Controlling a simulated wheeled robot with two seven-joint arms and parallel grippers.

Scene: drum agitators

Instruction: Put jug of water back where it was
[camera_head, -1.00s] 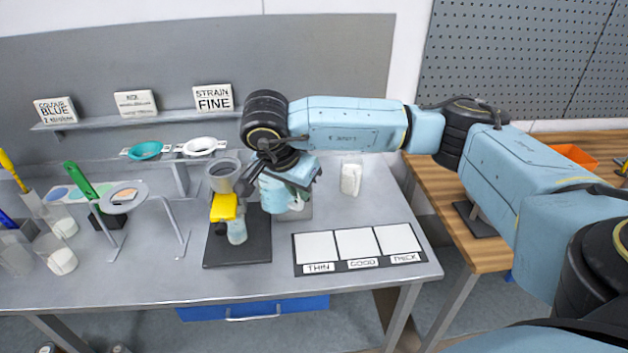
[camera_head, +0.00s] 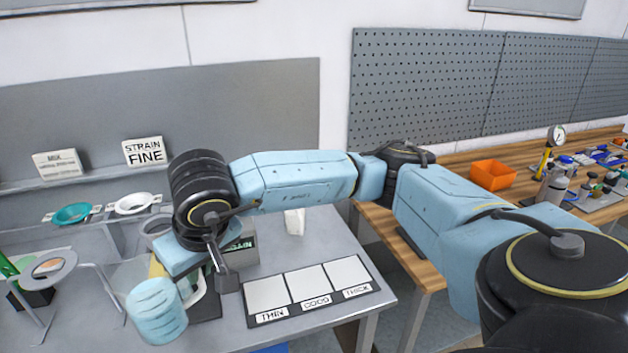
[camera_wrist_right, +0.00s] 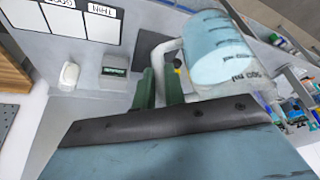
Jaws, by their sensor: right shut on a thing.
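The jug of water (camera_head: 157,312), a pale blue marked cylinder, is at the lower left of the head view. It appears large at the upper right of the right wrist view (camera_wrist_right: 218,50), with its pale handle toward my fingers. My right gripper (camera_wrist_right: 163,88) is shut on the jug's handle. The jug looks held above the bench, slightly tilted in the head view. In that view my wrist hides part of the grip. My left gripper is not in view.
A grey box with a green label (camera_head: 241,252) stands behind my right gripper, with a white object (camera_head: 295,221) right of it. The THIN/GOOD/THICK card (camera_head: 306,290) lies to the right. Strainer stands (camera_head: 45,268) are at left. Bare bench lies between box and card.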

